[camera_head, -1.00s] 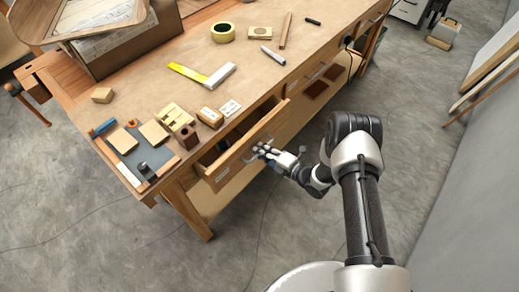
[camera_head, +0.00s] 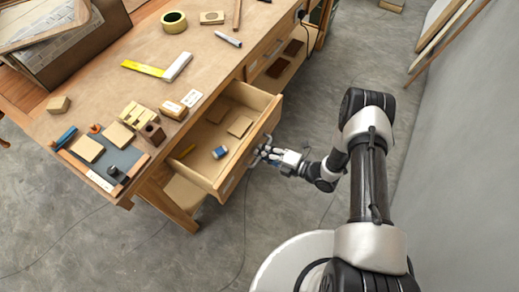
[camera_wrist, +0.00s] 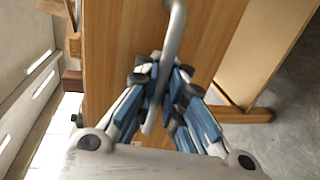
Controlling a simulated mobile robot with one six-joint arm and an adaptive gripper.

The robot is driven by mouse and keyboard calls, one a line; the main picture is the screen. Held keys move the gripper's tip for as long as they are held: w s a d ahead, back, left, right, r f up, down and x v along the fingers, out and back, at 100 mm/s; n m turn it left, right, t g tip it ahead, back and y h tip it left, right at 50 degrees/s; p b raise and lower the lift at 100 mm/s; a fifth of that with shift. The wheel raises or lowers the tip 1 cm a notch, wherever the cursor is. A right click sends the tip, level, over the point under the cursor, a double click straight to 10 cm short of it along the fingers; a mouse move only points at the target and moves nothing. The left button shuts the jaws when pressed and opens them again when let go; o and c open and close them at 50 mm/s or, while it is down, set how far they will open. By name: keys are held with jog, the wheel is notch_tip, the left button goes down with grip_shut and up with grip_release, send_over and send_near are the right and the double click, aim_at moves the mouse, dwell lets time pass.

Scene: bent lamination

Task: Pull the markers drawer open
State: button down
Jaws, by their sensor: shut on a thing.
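The wooden drawer (camera_head: 258,133) stands well out from the workbench front in the head view. In the wrist view, the fingers (camera_wrist: 160,95) are shut around the grey bar handle (camera_wrist: 173,35), which stands off the wooden front (camera_wrist: 115,45). A pale label on the drawer front is too small to read.
The workbench top (camera_head: 215,75) holds a tape roll (camera_head: 173,21), a square (camera_head: 158,67), wood blocks (camera_head: 138,115) and a grey mat (camera_head: 113,155) with tools. My base stands in front on the grey floor (camera_head: 300,210). A wall (camera_head: 465,120) rises at the right.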

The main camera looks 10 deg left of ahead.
jog(key=shift+r, duration=0.1)
jog(key=c, duration=1.7)
grip_release()
jog(key=v, duration=1.2)
